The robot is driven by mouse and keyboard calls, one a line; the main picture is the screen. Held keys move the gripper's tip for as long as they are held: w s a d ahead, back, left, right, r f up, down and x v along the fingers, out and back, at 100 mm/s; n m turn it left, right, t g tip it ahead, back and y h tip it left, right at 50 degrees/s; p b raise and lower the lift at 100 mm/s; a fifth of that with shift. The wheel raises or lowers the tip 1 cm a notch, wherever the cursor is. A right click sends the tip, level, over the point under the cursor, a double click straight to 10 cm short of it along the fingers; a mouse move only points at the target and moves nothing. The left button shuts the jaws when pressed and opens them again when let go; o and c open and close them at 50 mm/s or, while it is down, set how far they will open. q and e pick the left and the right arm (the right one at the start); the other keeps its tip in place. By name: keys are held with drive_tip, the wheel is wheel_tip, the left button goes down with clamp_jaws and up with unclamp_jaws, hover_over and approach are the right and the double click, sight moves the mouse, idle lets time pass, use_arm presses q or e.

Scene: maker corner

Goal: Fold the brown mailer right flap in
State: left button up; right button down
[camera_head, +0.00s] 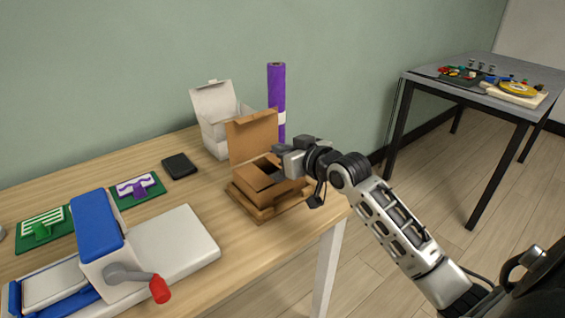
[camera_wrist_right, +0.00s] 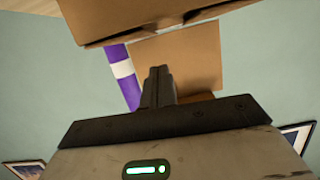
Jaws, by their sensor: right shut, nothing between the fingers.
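The brown mailer (camera_head: 252,140) stands open near the table's right edge, its lid upright at the back. A flap shows inside the box opening on the left; the right side is partly hidden by my gripper. My right gripper (camera_head: 279,150) is at the mailer's right side, by the upper right of the opening. In the right wrist view, its fingers (camera_wrist_right: 159,80) are shut together and empty, with brown cardboard (camera_wrist_right: 150,18) close by and the lid panel (camera_wrist_right: 195,55) beyond. I cannot tell whether they touch the right flap. My left gripper is out of view.
A white open box (camera_head: 213,105) and a purple roll (camera_head: 276,85) stand behind the mailer. A black flat item (camera_head: 179,166) lies left. A blue and white cranked machine (camera_head: 105,250) fills the front left. Bare wood lies between.

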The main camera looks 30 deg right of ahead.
sight(275, 163)
drive_tip(key=shift+s+f, duration=0.1)
drive_tip(key=shift+f, duration=1.4)
drive_tip(key=shift+a+f+p, duration=0.1)
drive_tip(key=shift+f+p, duration=0.2)
drive_tip(key=shift+f+n, duration=0.2)
drive_tip(key=shift+n, duration=0.1)
drive_tip(key=shift+f, duration=0.15)
